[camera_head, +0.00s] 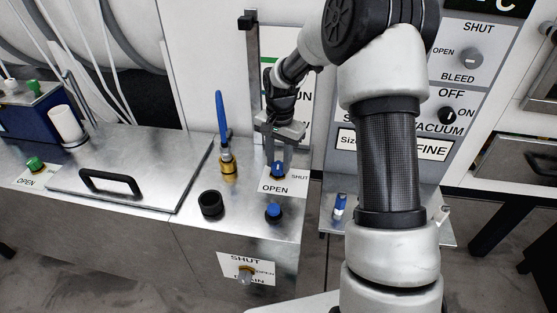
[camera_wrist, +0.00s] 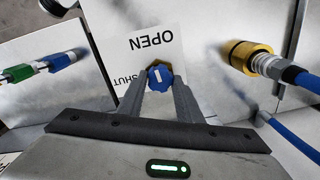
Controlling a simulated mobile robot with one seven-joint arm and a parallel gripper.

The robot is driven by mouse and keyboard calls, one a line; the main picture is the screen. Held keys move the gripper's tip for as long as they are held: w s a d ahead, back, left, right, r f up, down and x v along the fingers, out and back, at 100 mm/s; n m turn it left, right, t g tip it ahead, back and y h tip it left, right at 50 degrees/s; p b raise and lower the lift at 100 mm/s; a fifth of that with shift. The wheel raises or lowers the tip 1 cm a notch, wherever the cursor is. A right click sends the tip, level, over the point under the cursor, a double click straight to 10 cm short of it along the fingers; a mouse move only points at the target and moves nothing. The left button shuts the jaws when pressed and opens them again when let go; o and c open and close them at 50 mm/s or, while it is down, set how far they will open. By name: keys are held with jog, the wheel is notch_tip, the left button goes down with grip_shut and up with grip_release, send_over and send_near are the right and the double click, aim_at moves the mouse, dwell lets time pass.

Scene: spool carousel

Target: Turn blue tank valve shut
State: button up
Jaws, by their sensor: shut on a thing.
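The blue valve knob (camera_head: 278,169) stands on the metal bench top beside a white label (camera_head: 274,188) reading OPEN on the near side and SHUT at the right. In the wrist view the knob (camera_wrist: 153,82) has a white pointer mark that runs roughly toward the OPEN word; its exact angle is hard to tell. My gripper (camera_head: 279,160) reaches down from above, and its two fingers (camera_wrist: 159,88) are shut on the knob from both sides. The fingers hide part of the knob's sides.
Close left of my gripper stands a brass fitting (camera_head: 228,167) with a blue hose (camera_head: 222,115). A black cup (camera_head: 211,204) and another blue knob (camera_head: 273,211) are nearer the front. A lid with a black handle (camera_head: 110,181) lies left. A DRAIN valve (camera_head: 246,275) is on the front face.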

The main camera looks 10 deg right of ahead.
aim_at(279, 164)
jog(key=n+p, duration=0.1)
jog(key=n, duration=0.3)
jog(key=shift+r, duration=0.1)
jog(key=n+p, duration=0.1)
jog(key=n, duration=0.3)
jog(key=shift+n, duration=0.4)
jog(key=n+p, duration=0.1)
jog(key=n, duration=0.3)
jog(key=shift+w+n, duration=0.1)
jog(key=shift+n, duration=2)
jog(key=o, duration=1)
jog(key=shift+o, duration=0.2)
notch_tip(279, 164, up, 17)
jog(key=p, duration=0.1)
jog(key=shift+w+d+r+p, duration=0.15)
jog(key=shift+r+p, duration=0.05)
jog(key=shift+p, duration=0.1)
